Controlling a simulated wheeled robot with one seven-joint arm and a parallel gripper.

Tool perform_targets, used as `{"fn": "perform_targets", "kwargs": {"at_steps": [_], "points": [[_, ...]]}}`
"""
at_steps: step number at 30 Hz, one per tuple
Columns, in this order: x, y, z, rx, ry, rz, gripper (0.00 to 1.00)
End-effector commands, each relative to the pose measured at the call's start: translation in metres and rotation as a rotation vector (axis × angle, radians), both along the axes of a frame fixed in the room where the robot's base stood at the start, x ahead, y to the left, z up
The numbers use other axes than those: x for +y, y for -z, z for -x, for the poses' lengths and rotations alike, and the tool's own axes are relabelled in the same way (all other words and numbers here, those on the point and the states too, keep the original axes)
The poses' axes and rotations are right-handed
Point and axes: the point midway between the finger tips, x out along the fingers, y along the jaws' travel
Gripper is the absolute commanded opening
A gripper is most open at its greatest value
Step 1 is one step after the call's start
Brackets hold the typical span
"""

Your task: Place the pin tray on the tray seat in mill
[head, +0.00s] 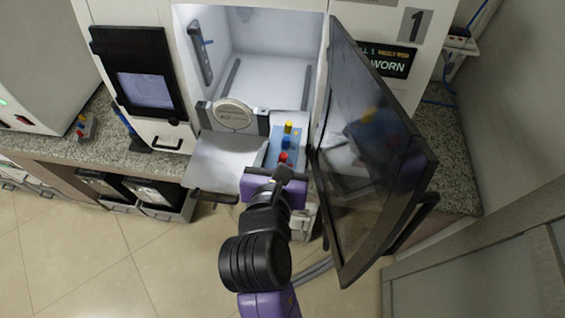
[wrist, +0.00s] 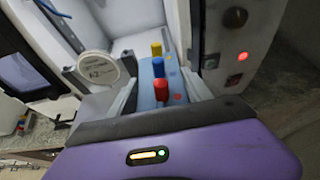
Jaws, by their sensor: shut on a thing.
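The pin tray (head: 271,151) is a light blue plate with a yellow, a blue and a red pin standing in a row. It also shows in the wrist view (wrist: 147,101), between the two fingers. My gripper (head: 275,170) is shut on it at the near end, and it also shows in the wrist view (wrist: 160,92). The tray is at the right side of the open front of the mill (head: 270,65), beside the round disc. I cannot make out the tray seat, nor whether the tray touches anything beneath it.
A pale round disc (head: 233,115) stands in a dark-jawed holder left of the tray. The mill's dark door (head: 365,150) stands open close on the right. A lowered panel (head: 225,163) lies in front. Another small object with coloured pins (head: 84,127) is on the left counter.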

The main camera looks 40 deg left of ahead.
Motion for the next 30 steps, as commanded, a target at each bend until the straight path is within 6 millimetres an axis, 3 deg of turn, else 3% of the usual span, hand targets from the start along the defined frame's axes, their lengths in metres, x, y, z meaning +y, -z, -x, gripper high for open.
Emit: {"fn": "perform_targets", "kwargs": {"at_steps": [12,30], "points": [[0.000,0.044,0.000,0.001,-0.001,-0.001,0.13],[0.000,0.054,0.000,0.000,-0.001,0.000,0.13]]}}
